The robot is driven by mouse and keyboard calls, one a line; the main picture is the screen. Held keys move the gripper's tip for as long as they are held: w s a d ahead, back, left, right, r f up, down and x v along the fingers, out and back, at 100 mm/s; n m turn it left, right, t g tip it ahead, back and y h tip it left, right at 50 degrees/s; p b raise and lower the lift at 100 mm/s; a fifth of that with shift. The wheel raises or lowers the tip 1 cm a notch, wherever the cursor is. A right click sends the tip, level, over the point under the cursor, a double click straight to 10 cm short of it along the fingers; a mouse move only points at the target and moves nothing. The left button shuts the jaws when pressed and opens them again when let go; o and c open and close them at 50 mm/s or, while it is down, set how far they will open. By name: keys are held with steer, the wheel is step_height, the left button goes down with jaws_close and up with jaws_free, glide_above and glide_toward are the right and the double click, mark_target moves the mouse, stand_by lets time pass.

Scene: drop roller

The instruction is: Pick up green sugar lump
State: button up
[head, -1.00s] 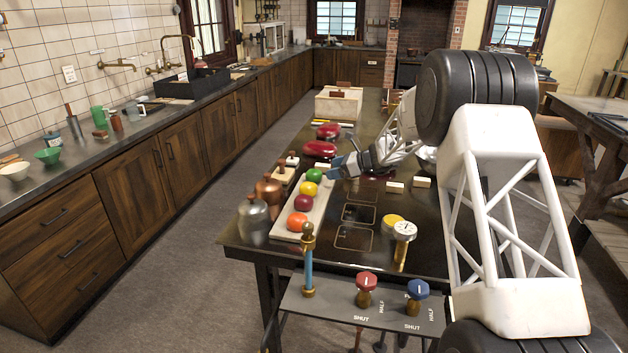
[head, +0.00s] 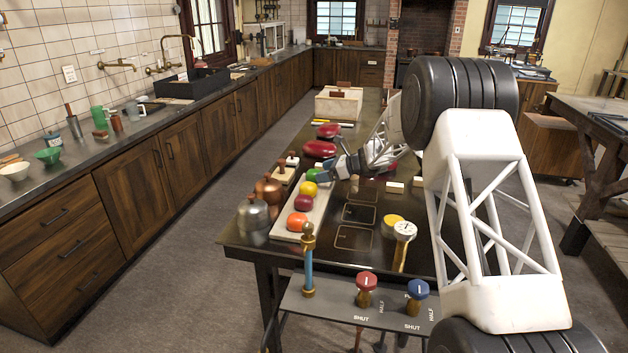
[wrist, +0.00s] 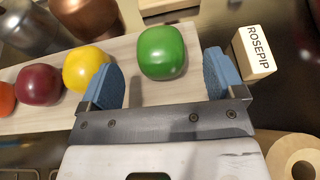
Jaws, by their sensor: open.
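The green sugar lump (wrist: 162,52) is a rounded, glossy lump at the end of a pale board (wrist: 150,96). In the head view the lump (head: 313,174) is partly hidden by my gripper (head: 329,171). In the wrist view my gripper (wrist: 163,82) is open, with its blue fingertips to the left and right of the lump's near side. The lump lies just ahead of the fingertips, and nothing is held.
A yellow lump (wrist: 87,68) sits close beside the left fingertip, then a dark red lump (wrist: 40,84) and an orange one (wrist: 5,98). A block marked ROSEPIP (wrist: 254,53) stands near the right fingertip.

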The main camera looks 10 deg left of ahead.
mark_target(316, 170)
steer(key=shift+x, duration=1.9)
steer(key=shift+d, duration=0.1)
steer(key=c, duration=1)
steer(key=shift+c, duration=0.2)
steer(key=shift+r, duration=4.95)
